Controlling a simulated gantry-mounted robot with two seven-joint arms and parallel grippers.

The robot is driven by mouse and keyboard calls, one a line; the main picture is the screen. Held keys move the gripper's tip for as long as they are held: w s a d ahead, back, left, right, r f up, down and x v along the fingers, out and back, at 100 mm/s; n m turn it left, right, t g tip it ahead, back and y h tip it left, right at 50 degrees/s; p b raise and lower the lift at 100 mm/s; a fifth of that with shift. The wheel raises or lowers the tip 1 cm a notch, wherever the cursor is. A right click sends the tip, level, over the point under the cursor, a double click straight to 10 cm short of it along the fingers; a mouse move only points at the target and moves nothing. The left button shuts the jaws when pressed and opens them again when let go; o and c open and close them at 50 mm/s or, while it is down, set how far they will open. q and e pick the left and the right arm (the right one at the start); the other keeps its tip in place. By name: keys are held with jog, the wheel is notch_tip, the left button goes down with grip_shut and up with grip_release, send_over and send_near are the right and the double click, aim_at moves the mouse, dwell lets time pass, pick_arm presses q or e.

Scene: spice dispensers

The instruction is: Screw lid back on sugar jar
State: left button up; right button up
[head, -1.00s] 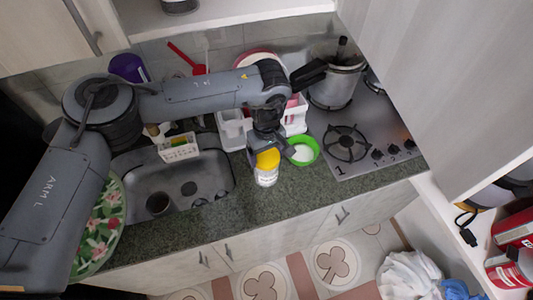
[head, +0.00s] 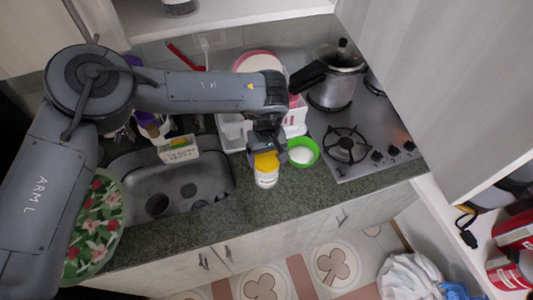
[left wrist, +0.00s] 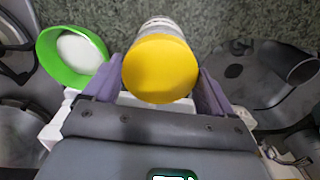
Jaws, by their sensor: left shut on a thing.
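The sugar jar (head: 266,180) is a pale, clear container standing on the counter near its front edge, just right of the sink. Its yellow lid (head: 266,162) sits at the top of the jar; I cannot tell how far it is threaded. My left gripper (head: 265,149) is above the jar, pointing down, shut on the yellow lid. In the left wrist view the purple fingers lie on either side of the lid (left wrist: 160,68), with part of the jar (left wrist: 161,26) showing beyond it. My right gripper is not in view.
A green bowl (head: 316,149) of white powder stands close to the right of the jar. The stove (head: 374,165) with a pot (head: 337,84) is further right. A sink (head: 214,172) lies left, with a small basket (head: 178,153) behind it. Bare counter (head: 290,187) shows beside the jar.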

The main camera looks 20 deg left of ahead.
pick_arm(q)
jog(key=shift+r+m+p, duration=0.15)
jog(key=shift+m+p, duration=0.4)
jog(key=shift+m, duration=0.05)
jog(key=o, duration=0.9)
